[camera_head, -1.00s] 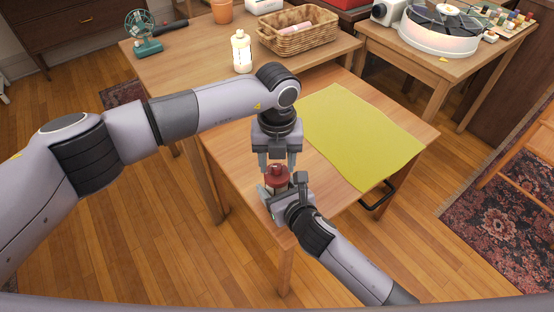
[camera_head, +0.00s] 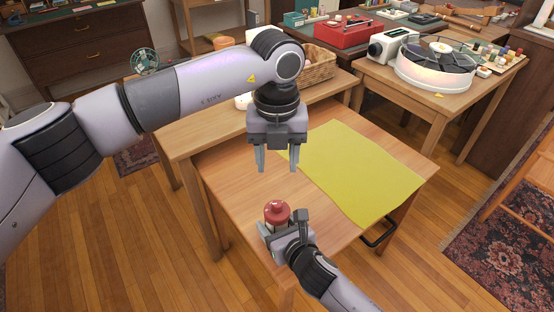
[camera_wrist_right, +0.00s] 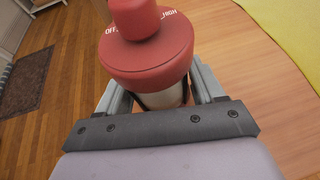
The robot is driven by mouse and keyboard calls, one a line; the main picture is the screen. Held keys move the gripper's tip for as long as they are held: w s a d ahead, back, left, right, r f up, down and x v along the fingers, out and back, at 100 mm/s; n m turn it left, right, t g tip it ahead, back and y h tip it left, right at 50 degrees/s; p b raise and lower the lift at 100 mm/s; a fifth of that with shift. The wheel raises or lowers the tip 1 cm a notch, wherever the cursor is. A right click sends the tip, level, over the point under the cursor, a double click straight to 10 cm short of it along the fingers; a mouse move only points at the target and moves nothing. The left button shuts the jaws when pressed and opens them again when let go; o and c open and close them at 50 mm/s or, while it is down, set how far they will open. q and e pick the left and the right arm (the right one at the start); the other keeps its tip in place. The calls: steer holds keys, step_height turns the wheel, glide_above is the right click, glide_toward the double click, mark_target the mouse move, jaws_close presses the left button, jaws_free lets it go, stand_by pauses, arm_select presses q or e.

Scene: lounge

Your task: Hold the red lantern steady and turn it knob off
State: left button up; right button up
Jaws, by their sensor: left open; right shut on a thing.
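The red lantern (camera_head: 277,212) stands upright near the front left edge of the wooden table. Its red cap and the round knob on top show in the right wrist view (camera_wrist_right: 148,52), with white lettering beside the knob: "OFF" on the left and "HIGH" on the right. My right gripper (camera_head: 279,232) is shut around the lantern's body, and its fingers hide part of the lower body. My left gripper (camera_head: 277,168) is open and empty, pointing down above the lantern, with a clear gap between its fingertips and the knob.
A yellow-green mat (camera_head: 362,172) covers the table's right part. Bare wood (camera_head: 232,180) lies left of it. A wicker basket (camera_head: 320,66) stands on the table behind. A white round device (camera_head: 436,68) and a red box (camera_head: 342,33) are farther back.

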steer(key=o, duration=1.3)
steer(key=shift+o, duration=0.2)
steer(key=shift+s, duration=0.1)
